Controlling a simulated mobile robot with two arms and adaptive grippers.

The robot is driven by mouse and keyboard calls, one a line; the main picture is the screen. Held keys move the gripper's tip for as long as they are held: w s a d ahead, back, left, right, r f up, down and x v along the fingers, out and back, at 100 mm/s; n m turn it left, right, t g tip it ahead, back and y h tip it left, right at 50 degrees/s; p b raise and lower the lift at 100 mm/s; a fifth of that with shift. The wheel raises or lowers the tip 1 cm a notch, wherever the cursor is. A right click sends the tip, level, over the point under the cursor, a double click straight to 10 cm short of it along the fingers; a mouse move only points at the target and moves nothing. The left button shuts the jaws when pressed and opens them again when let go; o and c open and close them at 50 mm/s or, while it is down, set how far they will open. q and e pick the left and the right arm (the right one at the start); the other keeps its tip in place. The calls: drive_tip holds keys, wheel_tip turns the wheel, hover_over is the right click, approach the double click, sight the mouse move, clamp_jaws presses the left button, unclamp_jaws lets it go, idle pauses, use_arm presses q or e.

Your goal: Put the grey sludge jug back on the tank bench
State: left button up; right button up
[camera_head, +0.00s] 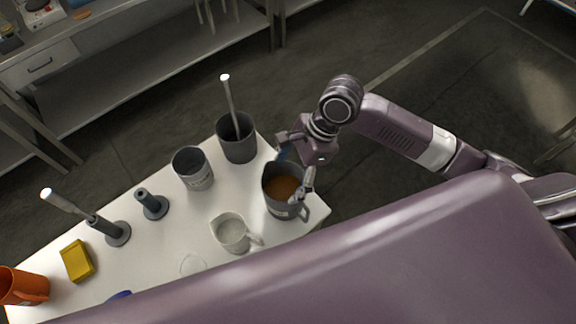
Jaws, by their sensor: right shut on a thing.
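The grey sludge jug (270,195) holds brown liquid and is at the right end of the white tank bench (160,240). It looks upright, with its handle towards the lower right. My right gripper (297,168) is shut on the jug's far right rim, one finger to each side. I cannot tell whether the jug's base touches the bench top. My left gripper is not in view.
A dark beaker with a rod (238,145) and a grey cup (194,170) stand behind. Dark stands (152,206), a yellow block (77,261) and an orange jug (24,287) are further left.

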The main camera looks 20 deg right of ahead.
drive_tip(key=shift+a+f, duration=0.1)
idle(0.3)
drive_tip(key=o, duration=2.1)
drive_tip(key=shift+f, duration=0.1)
drive_tip(key=b+v, duration=0.2)
drive_tip(key=v, duration=1)
